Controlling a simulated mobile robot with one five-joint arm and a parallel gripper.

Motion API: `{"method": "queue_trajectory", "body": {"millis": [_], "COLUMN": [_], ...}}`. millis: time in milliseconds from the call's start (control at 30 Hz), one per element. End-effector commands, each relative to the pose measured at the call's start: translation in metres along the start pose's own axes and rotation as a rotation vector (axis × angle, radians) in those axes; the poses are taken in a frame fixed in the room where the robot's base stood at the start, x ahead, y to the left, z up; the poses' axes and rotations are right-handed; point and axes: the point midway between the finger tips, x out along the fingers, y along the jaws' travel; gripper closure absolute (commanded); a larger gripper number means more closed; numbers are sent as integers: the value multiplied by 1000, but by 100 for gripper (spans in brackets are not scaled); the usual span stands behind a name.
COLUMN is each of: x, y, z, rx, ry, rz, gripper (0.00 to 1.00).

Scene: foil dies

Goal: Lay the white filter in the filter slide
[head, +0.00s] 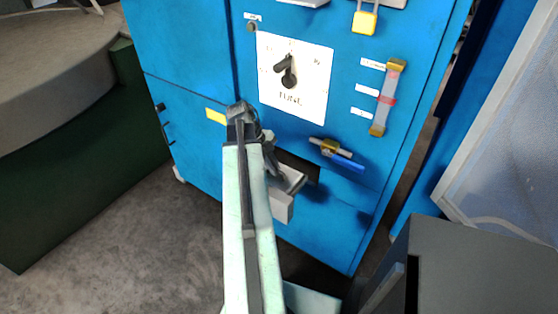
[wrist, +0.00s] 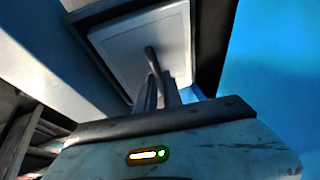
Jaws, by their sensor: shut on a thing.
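The filter slide (head: 281,206) sticks out of a dark opening low in the blue cabinet, its pale front facing out. In the wrist view its pale panel (wrist: 60,60) shows at the left. The white filter (wrist: 120,42) is a flat pale square with a thin upright stem. My gripper (wrist: 158,92) is shut on that stem, with the filter at or over the slide. I cannot tell whether the filter touches the slide floor. In the head view my gripper (head: 271,158) is at the slide's left side, and my arm hides part of the slide.
A dark grey box (head: 470,265) stands at the lower right. The floor at left is clear.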

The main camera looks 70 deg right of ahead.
Motion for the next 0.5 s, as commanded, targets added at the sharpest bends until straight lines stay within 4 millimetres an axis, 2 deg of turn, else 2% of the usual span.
{"method": "queue_trajectory", "body": {"millis": [167,200,267,300,500], "x": [4,4,4,4,4], "y": [0,0,0,0,0], "z": [1,1,1,1,1], "rx": [1,1,1,1,1], "ry": [1,0,0,0,0], "rz": [0,0,0,0,1], "gripper": [100,87,70,68,68]}}
